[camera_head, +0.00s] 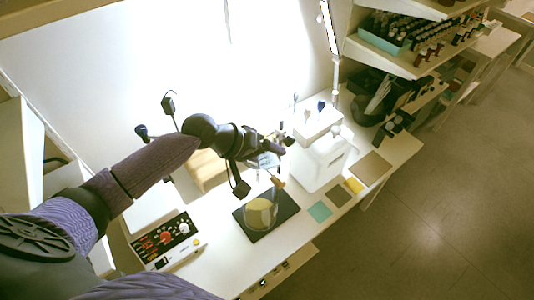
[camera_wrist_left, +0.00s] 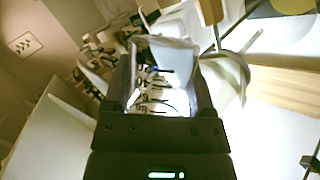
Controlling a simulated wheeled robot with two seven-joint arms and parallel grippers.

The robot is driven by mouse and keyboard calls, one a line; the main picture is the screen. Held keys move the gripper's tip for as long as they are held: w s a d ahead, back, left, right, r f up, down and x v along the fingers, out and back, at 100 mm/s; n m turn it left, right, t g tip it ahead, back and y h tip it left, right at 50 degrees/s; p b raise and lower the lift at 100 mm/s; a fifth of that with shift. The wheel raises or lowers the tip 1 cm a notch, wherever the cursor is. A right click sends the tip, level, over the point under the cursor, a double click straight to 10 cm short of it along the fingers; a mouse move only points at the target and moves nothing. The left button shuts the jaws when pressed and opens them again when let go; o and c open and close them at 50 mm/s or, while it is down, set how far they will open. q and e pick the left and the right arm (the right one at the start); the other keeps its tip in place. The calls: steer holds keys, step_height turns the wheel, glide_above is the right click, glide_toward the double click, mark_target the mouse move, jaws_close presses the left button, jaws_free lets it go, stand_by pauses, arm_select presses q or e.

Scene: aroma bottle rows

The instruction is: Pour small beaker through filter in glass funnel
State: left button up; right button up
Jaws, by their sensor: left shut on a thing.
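My left gripper (camera_head: 283,148) reaches in from the left, above the bench. In the left wrist view its two fingers (camera_wrist_left: 165,85) are closed on a clear small beaker (camera_wrist_left: 165,58) with dark marks, which looks tilted. A pale, cone-like form (camera_wrist_left: 232,72) beside it may be the glass funnel with its filter. In the head view a clear glass rim below the gripper is partly hidden, and I cannot tell which vessel it belongs to. Below, a larger glass vessel (camera_head: 261,212) with yellowish liquid stands on a black mat (camera_head: 284,203). My right gripper is not in view.
A white box-shaped device (camera_head: 320,163) stands right of the vessel. A control panel (camera_head: 164,238) with red and white knobs lies at the front left. Flat coloured squares (camera_head: 320,211) lie to the right. Shelves with rows of bottles (camera_head: 428,50) are at the upper right.

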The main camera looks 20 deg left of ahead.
arm_select(q)
steer(key=shift+f+h+b, duration=0.2)
steer(key=shift+h+b, duration=0.1)
steer(key=shift+b, duration=0.2)
steer(key=shift+w+r+n+g+h+p, duration=0.1)
steer(key=shift+r+n+g+h+p, duration=0.25)
steer(key=shift+r+n+g, duration=0.2)
steer(key=shift+w+a+g+h+b, duration=0.25)
steer(key=shift+a+h+b, duration=0.1)
steer(key=shift+b, duration=0.1)
steer(key=shift+w+a+r+n+g+h, duration=0.2)
steer(key=shift+w+a+n+g+h, duration=0.05)
steer(key=shift+w+n+g+h, duration=0.1)
stand_by(0.7)
steer(key=shift+a+f+n+g+h+b, duration=0.1)
steer(key=shift+f+n+g+h+b, duration=0.25)
steer(key=shift+b, duration=0.4)
stand_by(1.8)
steer(key=shift+w+a+r+n+h, duration=0.1)
steer(key=shift+w+n+h, duration=0.05)
steer(key=shift+n+h, duration=0.15)
stand_by(1.3)
stand_by(0.6)
